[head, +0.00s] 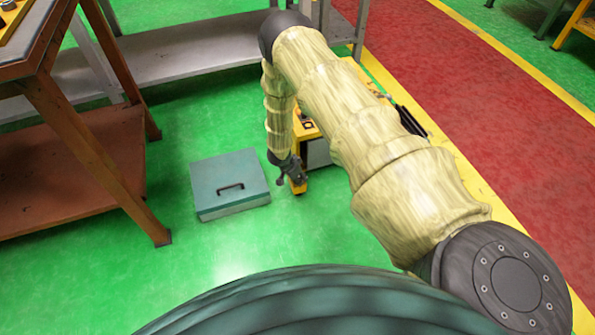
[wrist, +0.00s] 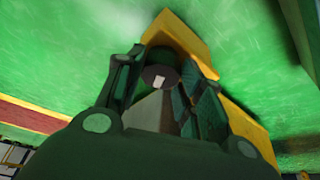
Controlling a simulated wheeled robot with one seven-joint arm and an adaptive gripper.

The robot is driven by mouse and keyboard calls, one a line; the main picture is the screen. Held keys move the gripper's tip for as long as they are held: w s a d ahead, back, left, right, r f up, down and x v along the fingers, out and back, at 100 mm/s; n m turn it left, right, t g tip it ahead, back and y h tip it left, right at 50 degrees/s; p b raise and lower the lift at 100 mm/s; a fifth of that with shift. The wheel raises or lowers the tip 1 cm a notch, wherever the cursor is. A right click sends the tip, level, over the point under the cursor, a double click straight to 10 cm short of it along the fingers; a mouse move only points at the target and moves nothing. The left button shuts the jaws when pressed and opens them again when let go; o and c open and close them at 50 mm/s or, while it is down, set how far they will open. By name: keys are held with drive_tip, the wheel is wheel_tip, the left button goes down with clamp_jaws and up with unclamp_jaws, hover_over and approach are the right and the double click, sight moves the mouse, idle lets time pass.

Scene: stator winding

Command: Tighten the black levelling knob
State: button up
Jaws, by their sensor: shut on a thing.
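My gripper (head: 288,174) is low at the near corner of a small yellow machine frame (head: 299,187), below the hanging end of my arm. In the wrist view, my gripper (wrist: 163,66) has a finger on each side of a dark round piece, which looks like the black levelling knob (wrist: 150,74), and is shut on it. A small pale rectangle shows on or just in front of the knob. The yellow frame (wrist: 181,36) shows behind the fingers. In the head view the knob cannot be told apart from the dark fingers.
A grey-green case (head: 229,180) with a black handle lies on the green floor left of my gripper. A brown table (head: 75,125) stands further left, and a grey bench (head: 190,50) behind. A red walkway (head: 470,95) with yellow edging runs along the right.

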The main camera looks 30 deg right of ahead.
drive_tip(key=shift+w+m+g+b, duration=0.1)
drive_tip(key=shift+m+g+b, duration=0.45)
drive_tip(key=shift+m, duration=1.15)
drive_tip(key=shift+g, duration=0.25)
drive_tip(key=o, duration=1)
drive_tip(key=shift+o, duration=0.2)
drive_tip(key=shift+r, duration=0.15)
drive_tip(key=v, duration=1.1)
drive_tip(key=shift+r, duration=0.35)
drive_tip(key=shift+a, duration=0.2)
